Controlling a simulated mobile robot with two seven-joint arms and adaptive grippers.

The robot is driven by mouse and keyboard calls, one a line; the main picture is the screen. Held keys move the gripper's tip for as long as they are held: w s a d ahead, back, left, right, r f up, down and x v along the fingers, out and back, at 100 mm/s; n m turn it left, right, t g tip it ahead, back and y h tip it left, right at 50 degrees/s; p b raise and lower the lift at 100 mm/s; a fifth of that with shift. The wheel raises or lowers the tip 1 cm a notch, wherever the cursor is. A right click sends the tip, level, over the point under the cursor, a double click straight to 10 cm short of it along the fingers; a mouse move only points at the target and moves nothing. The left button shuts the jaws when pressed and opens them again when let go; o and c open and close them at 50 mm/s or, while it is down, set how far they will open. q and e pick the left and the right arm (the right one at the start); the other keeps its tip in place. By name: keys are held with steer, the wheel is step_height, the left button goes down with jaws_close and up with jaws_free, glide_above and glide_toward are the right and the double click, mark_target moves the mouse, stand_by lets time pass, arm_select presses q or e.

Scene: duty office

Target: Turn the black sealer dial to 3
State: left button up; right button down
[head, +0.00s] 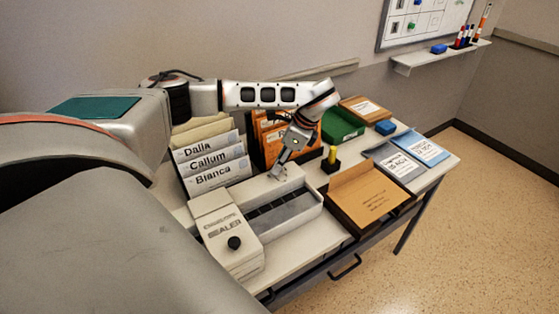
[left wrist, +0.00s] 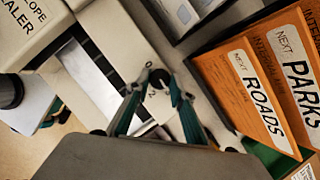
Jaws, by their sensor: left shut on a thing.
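The white sealer (head: 222,222) stands on the table; its lettered body also shows in the left wrist view (left wrist: 30,25). My left gripper (head: 278,173) is at the far end of the sealer's white housing (head: 262,187). In the left wrist view its teal-edged fingers (left wrist: 159,82) are shut on a small black dial (left wrist: 158,77). The numerals 0 and 2 show beside it; I cannot make out its setting. The gripper hides this dial in the head view. A separate round black knob (head: 234,243) sits on the sealer's lettered body. My right gripper is not in view.
Name-labelled folders (head: 213,162) stand behind the sealer, with orange envelopes (left wrist: 262,105) close to the gripper. A green tray (head: 342,126) is further back.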

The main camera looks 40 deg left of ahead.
arm_select(q)
steer(key=shift+s+f+n, duration=0.15)
steer(key=shift+f+n, duration=0.05)
steer(key=shift+n, duration=0.2)
steer(key=o, duration=1.1)
steer(key=shift+o, duration=0.2)
steer(key=shift+r, duration=0.1)
steer(key=shift+w+d+r, duration=0.1)
steer(key=shift+w+r, duration=0.1)
steer(key=shift+r, duration=0.05)
steer(key=v, duration=1.1)
steer(key=shift+r, duration=0.2)
steer(key=shift+w+d, duration=0.1)
